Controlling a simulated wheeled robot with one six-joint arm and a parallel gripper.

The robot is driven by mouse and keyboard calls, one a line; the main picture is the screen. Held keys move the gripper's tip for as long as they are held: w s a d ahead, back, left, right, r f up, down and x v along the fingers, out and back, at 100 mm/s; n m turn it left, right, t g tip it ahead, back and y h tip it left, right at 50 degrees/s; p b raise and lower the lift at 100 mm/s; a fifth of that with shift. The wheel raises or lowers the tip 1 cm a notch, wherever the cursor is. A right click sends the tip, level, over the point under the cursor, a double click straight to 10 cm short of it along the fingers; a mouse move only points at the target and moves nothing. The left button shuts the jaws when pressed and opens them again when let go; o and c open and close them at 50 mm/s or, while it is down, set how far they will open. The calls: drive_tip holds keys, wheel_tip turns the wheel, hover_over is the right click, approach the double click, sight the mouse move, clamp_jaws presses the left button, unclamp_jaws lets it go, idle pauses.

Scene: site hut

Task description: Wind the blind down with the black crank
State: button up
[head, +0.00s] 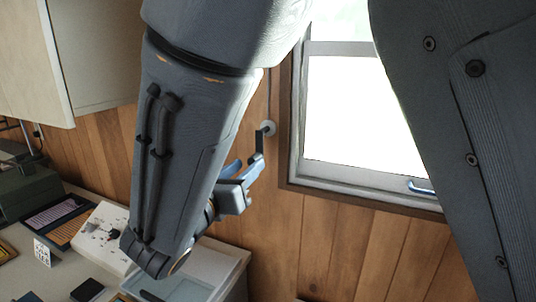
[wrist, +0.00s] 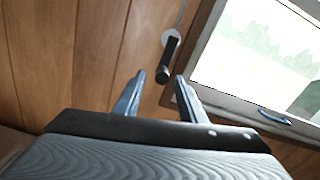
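The black crank (head: 259,142) hangs from a pale round hub (head: 268,128) on the wood wall, just left of the window. In the wrist view the crank's black handle (wrist: 165,62) points down toward the camera. My gripper (head: 246,167) is open beside the crank's lower end. In the wrist view my gripper (wrist: 160,76) has its two fingers apart, with the handle in line with the gap, just beyond the fingertips. No contact is clear. A thin cord (head: 269,92) runs up from the hub. I cannot make out a blind in either view.
The window (head: 345,110) has a grey frame and a blue handle (head: 421,187) low on its right. A cluttered desk (head: 70,270) stands lower left, with a pale tray (head: 190,268) below my forearm. A cabinet (head: 85,50) hangs upper left.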

sight(259, 145)
drive_tip(key=p+x, duration=0.1)
drive_tip(key=x, duration=0.6)
drive_tip(key=shift+w+d, duration=0.2)
drive_tip(key=shift+d, duration=0.05)
clamp_jaws()
